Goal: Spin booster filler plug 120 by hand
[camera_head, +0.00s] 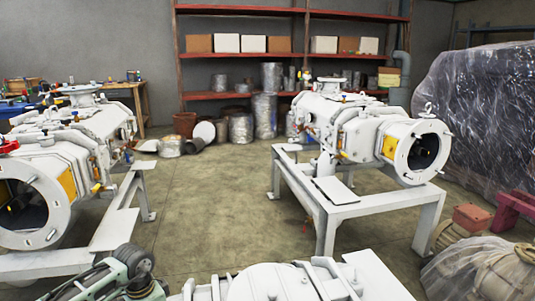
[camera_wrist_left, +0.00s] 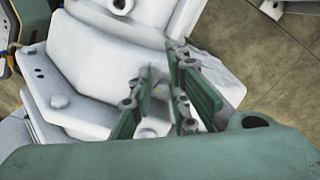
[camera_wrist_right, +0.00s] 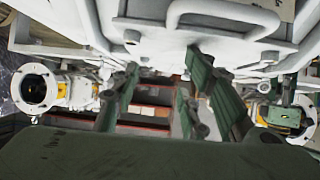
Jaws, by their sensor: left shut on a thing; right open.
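My left gripper (camera_wrist_left: 160,100) is at a white machine body (camera_wrist_left: 100,55) with bolts and a flange. Its green fingers are closed around a small pale part (camera_wrist_left: 153,82). This seems to be the filler plug, but it is blurred and mostly hidden by the fingers. My green left arm (camera_head: 105,278) comes in at the bottom left of the head view; its fingertips do not show there. My right gripper (camera_wrist_right: 165,85) is open and empty, with its fingers wide apart, below a white part with a bar handle (camera_wrist_right: 222,14).
White pumps stand on frames at left (camera_head: 75,150) and right (camera_head: 350,130). Red shelves (camera_head: 240,95) with boxes and drums are behind. Plastic-wrapped equipment (camera_head: 470,95) is at right. The middle floor (camera_head: 215,205) is clear.

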